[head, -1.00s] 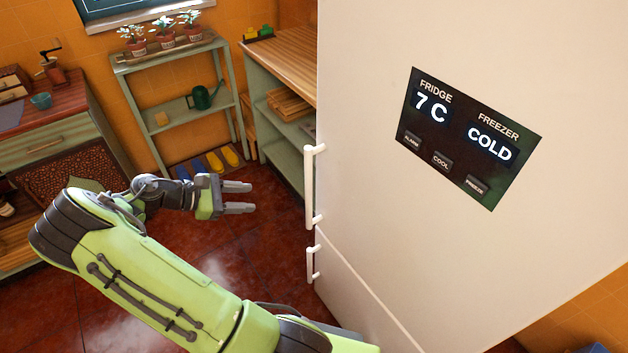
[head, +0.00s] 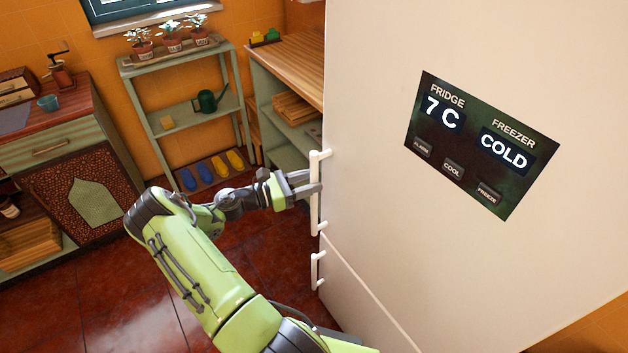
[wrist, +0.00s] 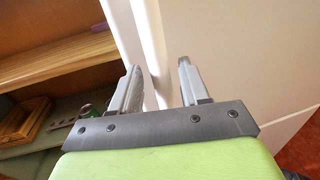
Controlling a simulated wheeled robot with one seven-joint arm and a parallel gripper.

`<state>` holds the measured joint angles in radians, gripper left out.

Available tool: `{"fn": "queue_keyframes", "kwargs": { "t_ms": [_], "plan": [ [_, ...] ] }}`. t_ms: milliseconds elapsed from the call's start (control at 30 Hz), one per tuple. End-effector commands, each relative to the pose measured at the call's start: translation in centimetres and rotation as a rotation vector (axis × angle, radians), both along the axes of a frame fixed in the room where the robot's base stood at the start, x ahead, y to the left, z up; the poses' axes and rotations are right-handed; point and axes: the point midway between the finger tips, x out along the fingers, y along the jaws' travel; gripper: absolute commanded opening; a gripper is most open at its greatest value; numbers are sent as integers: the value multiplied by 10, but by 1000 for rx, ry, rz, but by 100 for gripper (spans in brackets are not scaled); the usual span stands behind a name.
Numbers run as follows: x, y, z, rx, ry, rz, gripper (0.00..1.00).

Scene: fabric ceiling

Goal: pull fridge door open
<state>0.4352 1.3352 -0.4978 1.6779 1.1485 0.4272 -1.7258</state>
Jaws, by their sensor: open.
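The white fridge door (head: 375,175) has a dark display panel and looks closed. Its long upright white handle (head: 315,215) is on the door's left edge. My gripper (head: 308,184) is open at the upper half of this handle. In the wrist view, the open fingers (wrist: 158,82) have the white handle (wrist: 150,45) running between them, nearer the left finger. I cannot tell whether a finger touches it. A shorter lower handle (head: 317,270) sits below, on the lower door.
A wooden-topped counter (head: 290,65) with shelves stands close to the left of the fridge. A green shelf rack (head: 185,122) with potted plants is behind. A cabinet (head: 75,150) stands at the far left. Red floor (head: 110,290) is free in front.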

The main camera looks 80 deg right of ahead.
Motion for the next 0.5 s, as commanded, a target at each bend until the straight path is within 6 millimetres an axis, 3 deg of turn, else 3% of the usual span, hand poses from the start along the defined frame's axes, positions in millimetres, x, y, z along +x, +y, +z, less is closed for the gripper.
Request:
{"fn": "queue_keyframes", "kwargs": {
  "t_ms": [133,400,500],
  "plan": [
    [-13,-10,0,1,-1,-2,45],
    [-15,-11,0,1,-1,1,45],
    [-15,-11,0,1,0,0,30]
  ]
}}
